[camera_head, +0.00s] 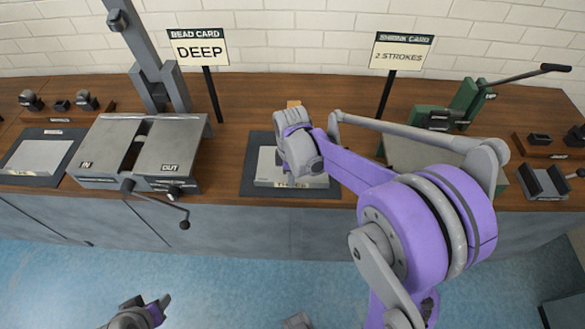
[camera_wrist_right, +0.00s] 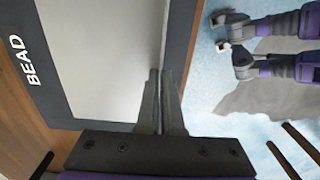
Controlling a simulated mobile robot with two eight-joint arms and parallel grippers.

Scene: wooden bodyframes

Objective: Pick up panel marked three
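The panel marked three (camera_head: 266,165) is a flat light-grey sheet on a dark mat (camera_head: 249,188) on the bench. Its "THREE" label shows at the front edge, partly covered. My right gripper (camera_wrist_right: 159,74) is over the panel's front edge; my own wrist hides its fingers in the head view. In the right wrist view the fingers are close together with the panel's (camera_wrist_right: 100,50) raised edge strip between them, so it looks shut on that edge. My left gripper (camera_head: 147,303) is low over the floor at bottom left, fingers apart and empty.
A grey machine marked IN and OUT (camera_head: 143,150), with a crank, stands left of the panel. A green lever tool (camera_head: 455,112) stands to the right. Two signs, DEEP (camera_head: 199,48) and 2 STROKES (camera_head: 400,53), stand behind. Another panel (camera_head: 38,157) lies far left.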

